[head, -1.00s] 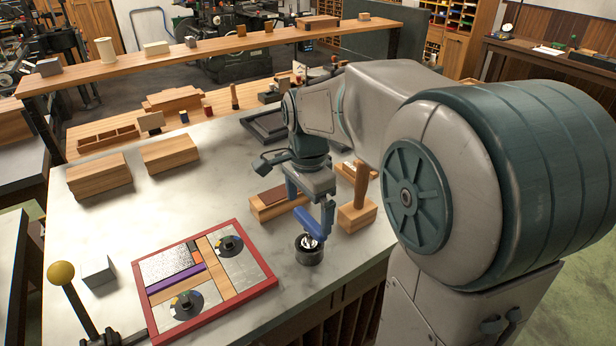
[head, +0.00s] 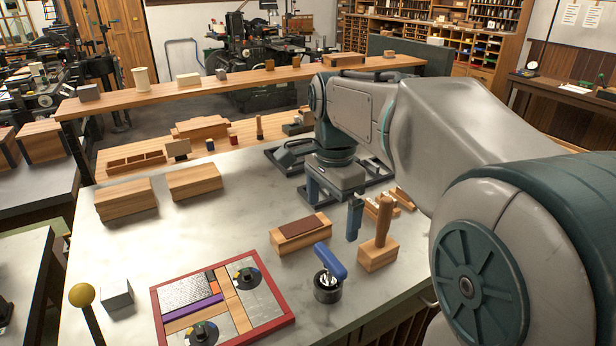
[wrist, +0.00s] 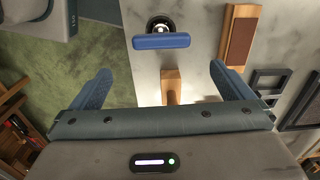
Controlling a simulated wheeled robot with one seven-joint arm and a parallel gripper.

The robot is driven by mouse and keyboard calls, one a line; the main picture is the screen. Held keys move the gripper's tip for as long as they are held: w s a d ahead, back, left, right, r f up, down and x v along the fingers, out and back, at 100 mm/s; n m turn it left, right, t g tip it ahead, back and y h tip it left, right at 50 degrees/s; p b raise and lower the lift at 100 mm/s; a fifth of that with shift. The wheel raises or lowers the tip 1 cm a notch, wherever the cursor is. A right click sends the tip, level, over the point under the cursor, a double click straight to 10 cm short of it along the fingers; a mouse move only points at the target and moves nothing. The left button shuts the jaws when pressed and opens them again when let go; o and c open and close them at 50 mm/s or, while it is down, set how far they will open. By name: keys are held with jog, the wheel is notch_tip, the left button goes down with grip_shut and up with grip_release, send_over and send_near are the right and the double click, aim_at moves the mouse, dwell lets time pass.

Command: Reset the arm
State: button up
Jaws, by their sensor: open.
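My gripper (head: 334,208) is open and empty above the marble-topped table (head: 150,250), to the right of the wooden block with a dark brown top (head: 301,232). Its two blue fingers stand wide apart in the wrist view (wrist: 165,85). A tool with a blue handle (head: 330,261) stands in a small dark round cup (head: 327,290) near the table's front edge. The tool also shows in the wrist view (wrist: 161,41), beyond the fingers and apart from them.
A wooden mallet (head: 383,222) stands close to my gripper's right. A red-framed tray (head: 158,313) with metal and wood pieces lies at the front left. Two wooden boxes (head: 125,198) sit at the left. A raised wooden shelf (head: 230,83) runs behind.

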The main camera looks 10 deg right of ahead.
jog(key=s+f+n+t, duration=0.3)
jog(key=s+f+n, duration=0.7)
jog(key=s+n, duration=0.3)
jog(key=shift+s+d+f+n, duration=0.15)
jog(key=shift+s+f+n, duration=0.15)
jog(key=shift+n, duration=0.2)
